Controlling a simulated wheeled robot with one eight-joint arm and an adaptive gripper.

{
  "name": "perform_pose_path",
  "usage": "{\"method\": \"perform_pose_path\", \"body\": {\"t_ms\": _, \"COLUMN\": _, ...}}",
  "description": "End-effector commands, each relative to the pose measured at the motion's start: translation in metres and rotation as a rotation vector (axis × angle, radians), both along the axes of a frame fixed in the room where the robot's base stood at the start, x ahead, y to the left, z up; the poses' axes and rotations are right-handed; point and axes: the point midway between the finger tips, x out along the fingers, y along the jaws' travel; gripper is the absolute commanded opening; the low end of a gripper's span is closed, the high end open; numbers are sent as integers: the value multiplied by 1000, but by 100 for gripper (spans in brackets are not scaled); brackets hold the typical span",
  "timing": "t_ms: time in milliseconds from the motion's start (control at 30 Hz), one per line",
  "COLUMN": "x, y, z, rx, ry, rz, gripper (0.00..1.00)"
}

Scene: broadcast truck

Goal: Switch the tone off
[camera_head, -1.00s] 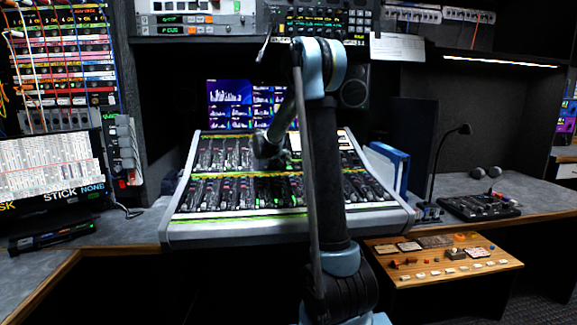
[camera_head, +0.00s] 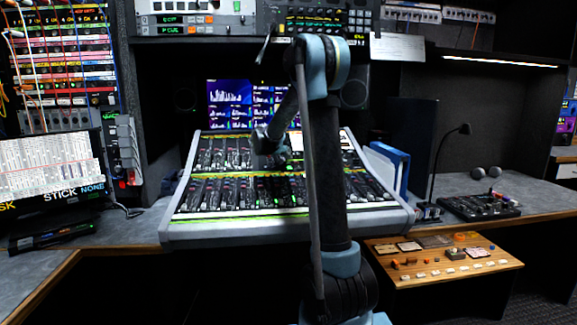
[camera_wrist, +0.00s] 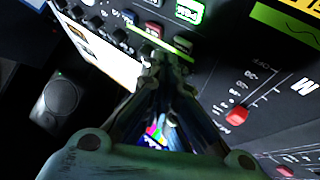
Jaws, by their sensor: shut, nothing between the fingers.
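The mixing console (camera_head: 290,225) stands in the middle of the head view, with rows of faders and small keys. My gripper (camera_wrist: 157,72) is shut and empty in the wrist view. Its fingertips overlap the row of small keys on a dark panel. A red key (camera_wrist: 152,28) and a paler key (camera_wrist: 182,44) lie just beyond the tips. A lit green label (camera_wrist: 188,12) is above them. I cannot read which key is the tone switch, nor tell if the tips touch the panel. In the head view my gripper is over the console, its tips unclear.
A red fader cap (camera_wrist: 237,115) is right of the fingers. A white card (camera_wrist: 108,58) lies on the left, near a round speaker (camera_wrist: 60,98). A blue binder (camera_head: 390,168) stands right of the console. A wooden button panel (camera_head: 445,272) sits lower right.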

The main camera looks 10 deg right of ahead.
Motion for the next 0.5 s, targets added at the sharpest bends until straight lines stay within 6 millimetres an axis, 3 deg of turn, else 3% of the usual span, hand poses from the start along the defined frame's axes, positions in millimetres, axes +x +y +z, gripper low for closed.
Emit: {"method": "perform_pose_path", "body": {"t_ms": 500, "x": -13, "y": 0, "z": 31, "rx": 0, "ry": 0, "rz": 0, "gripper": 0}}
